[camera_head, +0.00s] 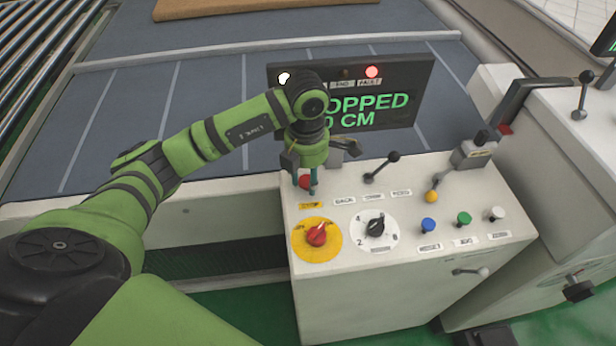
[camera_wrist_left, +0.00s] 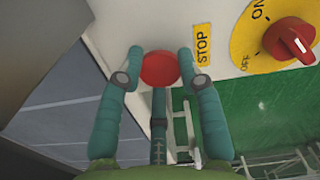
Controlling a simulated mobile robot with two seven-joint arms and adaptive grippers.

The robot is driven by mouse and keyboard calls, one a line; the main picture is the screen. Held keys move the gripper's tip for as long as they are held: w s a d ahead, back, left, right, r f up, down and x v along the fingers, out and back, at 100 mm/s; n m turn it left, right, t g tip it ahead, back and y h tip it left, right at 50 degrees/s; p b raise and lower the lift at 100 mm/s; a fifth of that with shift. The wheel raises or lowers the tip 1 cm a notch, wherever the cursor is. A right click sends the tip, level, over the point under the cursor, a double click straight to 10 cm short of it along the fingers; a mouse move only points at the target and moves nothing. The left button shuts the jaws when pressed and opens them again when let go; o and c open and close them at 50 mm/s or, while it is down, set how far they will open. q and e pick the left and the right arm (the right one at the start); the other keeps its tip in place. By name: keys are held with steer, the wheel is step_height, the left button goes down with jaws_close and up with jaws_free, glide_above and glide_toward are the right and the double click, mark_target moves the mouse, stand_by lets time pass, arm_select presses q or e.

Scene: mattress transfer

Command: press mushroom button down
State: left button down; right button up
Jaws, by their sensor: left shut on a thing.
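The red mushroom button (camera_head: 305,181) is at the back left corner of the white control box (camera_head: 345,300), partly hidden by my left gripper in the head view. In the left wrist view the red button (camera_wrist_left: 159,69) sits between the fingertips, beside a yellow STOP label (camera_wrist_left: 202,45). My left gripper (camera_head: 304,188) points down over the button, its teal fingers on either side of it. It is shut on the button. My right gripper is not in view.
The box top carries a red rotary switch (camera_head: 317,234) on a yellow disc, a black selector knob (camera_head: 376,227), levers and several coloured push buttons. A display (camera_head: 400,105) reading "...OPPED" stands behind, with a red lamp (camera_head: 372,72) lit. Another white cabinet (camera_head: 570,150) is at the right.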

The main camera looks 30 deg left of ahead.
mark_target(304, 182)
arm_select(q)
steer(key=shift+s+a+f, duration=0.1)
steer(key=shift+s+a, duration=0.05)
steer(key=shift+s, duration=0.05)
steer(key=c, duration=0.8)
jaws_free()
steer(key=shift+s+a, duration=0.1)
steer(key=shift+r, duration=0.2)
steer(key=shift+r, duration=0.25)
step_height(304, 182, up, 11)
steer(key=shift+r, duration=0.15)
